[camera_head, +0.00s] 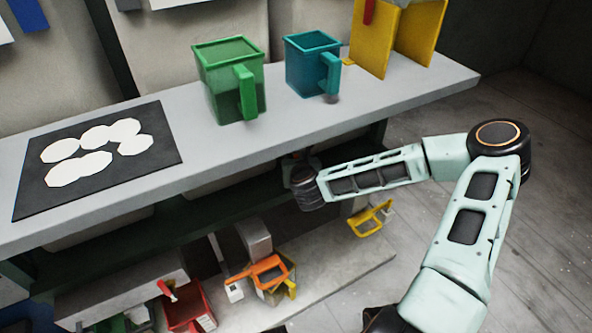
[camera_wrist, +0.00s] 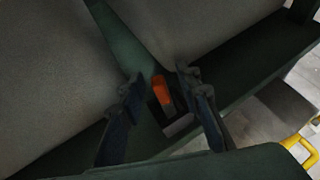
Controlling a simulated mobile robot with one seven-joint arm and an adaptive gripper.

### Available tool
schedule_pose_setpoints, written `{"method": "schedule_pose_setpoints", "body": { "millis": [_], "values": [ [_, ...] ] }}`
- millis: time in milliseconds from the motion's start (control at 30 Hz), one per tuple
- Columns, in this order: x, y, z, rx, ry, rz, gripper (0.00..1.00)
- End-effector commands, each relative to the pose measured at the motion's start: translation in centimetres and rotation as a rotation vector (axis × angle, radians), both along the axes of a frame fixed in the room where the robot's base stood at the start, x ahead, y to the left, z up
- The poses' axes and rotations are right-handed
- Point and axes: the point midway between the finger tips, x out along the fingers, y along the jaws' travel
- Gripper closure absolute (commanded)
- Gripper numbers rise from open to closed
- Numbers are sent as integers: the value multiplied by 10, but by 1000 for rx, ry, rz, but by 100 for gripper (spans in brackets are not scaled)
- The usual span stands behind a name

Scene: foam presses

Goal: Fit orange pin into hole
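In the wrist view an orange piece (camera_wrist: 161,89), which looks like the orange pin, stands at a dark block with a grey part (camera_wrist: 179,125) beside it. My gripper (camera_wrist: 163,88) is open, with one dark finger on each side of the orange piece. Gaps show between it and both fingers; I cannot tell how deep it lies between them. No hole can be made out. In the head view my arm reaches under the bench top, and my fingers and the orange piece are hidden there.
The grey bench (camera_head: 390,105) overhangs my wrist. On it are a black mat (camera_head: 160,150) with several white discs, a green jug (camera_head: 219,90), a teal jug (camera_head: 303,75) and a yellow stand (camera_head: 425,40). Below lie red (camera_head: 188,308), orange (camera_head: 270,262) and yellow (camera_head: 368,222) parts.

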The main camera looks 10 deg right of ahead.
Motion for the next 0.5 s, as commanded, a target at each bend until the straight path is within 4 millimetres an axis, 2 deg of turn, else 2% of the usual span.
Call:
{"method": "schedule_pose_setpoints", "body": {
  "millis": [100,367,500],
  "values": [
    [0,0,1,0,0,0,69],
    [-1,0,0,0,0,0,97],
    [-1,0,0,0,0,0,100]
  ]
}}
